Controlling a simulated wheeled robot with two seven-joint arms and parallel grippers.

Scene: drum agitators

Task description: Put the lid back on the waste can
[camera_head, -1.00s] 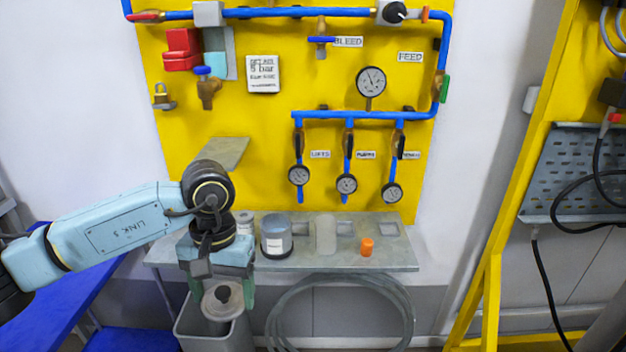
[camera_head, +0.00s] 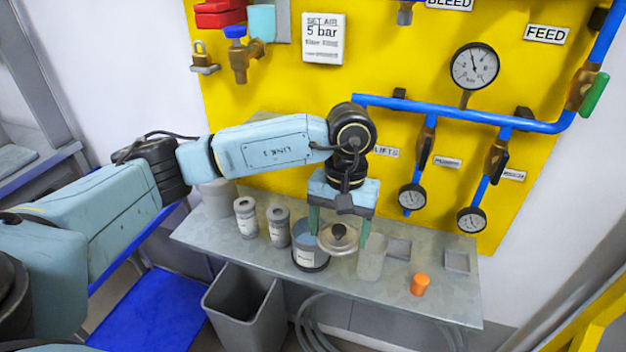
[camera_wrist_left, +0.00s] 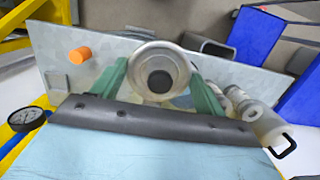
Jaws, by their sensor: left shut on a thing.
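A round metal lid (camera_head: 330,243) with a dark knob is held between the green fingers of my left gripper (camera_head: 338,238). It also fills the middle of the left wrist view (camera_wrist_left: 148,62). The lid is in front of the right part of a labelled blue-grey can (camera_head: 307,259), which stands upright on the metal shelf. I cannot tell whether lid and can touch. The lid and gripper hide much of what lies beneath in the wrist view. A grey open bin (camera_head: 226,306) stands below the shelf's front edge. My right gripper is not in view.
The metal shelf (camera_head: 420,308) holds two small labelled canisters (camera_head: 247,218) left of the can. A pale translucent container (camera_head: 371,258) stands close right of the gripper, with an orange cylinder (camera_head: 420,285) farther right. Gauges and blue pipes hang on the yellow panel (camera_head: 300,92) behind.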

